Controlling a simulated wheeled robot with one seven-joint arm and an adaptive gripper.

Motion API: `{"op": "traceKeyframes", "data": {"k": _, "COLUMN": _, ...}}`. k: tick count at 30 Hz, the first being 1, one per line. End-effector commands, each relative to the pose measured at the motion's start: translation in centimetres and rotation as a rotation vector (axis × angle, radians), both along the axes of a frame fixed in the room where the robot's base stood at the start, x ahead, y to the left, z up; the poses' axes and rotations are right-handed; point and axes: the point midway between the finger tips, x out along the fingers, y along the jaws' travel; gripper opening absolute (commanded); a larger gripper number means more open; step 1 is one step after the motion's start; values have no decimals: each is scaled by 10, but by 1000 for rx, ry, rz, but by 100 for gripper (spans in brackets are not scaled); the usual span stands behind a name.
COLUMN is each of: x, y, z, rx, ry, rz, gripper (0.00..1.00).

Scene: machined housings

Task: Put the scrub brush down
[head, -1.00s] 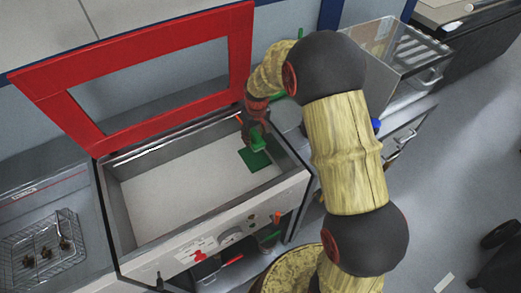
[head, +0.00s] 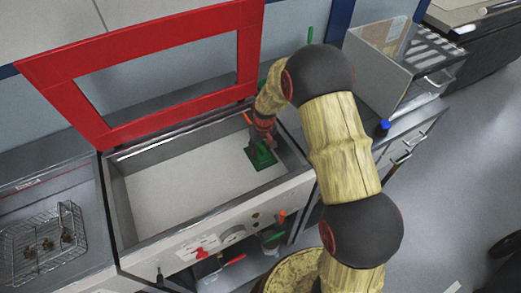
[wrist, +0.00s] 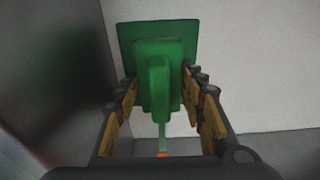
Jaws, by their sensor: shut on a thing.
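The green scrub brush (head: 262,158) is inside the open metal basin (head: 150,222), near its right end. It has a flat square base and a raised handle. My gripper (head: 262,130) reaches down into the basin from above and is shut on the brush. In the wrist view the brush (wrist: 157,75) lies between the two fingers of my gripper (wrist: 160,112), with its square base beyond them against the pale basin floor. I cannot tell whether the base touches the floor.
A red-framed lid (head: 92,115) stands open behind the basin. A wire basket (head: 42,240) with small parts is at the left. The basin's middle and left are clear.

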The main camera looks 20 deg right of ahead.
Motion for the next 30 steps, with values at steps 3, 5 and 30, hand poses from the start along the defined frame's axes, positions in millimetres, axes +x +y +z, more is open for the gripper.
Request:
{"op": "traceKeyframes", "data": {"k": 3, "x": 0, "y": 0, "z": -3, "rx": 0, "ry": 1, "rz": 0, "gripper": 41}}
{"op": "traceKeyframes", "data": {"k": 5, "x": 0, "y": 0, "z": -3, "rx": 0, "ry": 1, "rz": 0, "gripper": 45}}
{"op": "traceKeyframes", "data": {"k": 30, "x": -4, "y": -1, "z": 43, "rx": 1, "ry": -3, "rz": 0, "gripper": 58}}
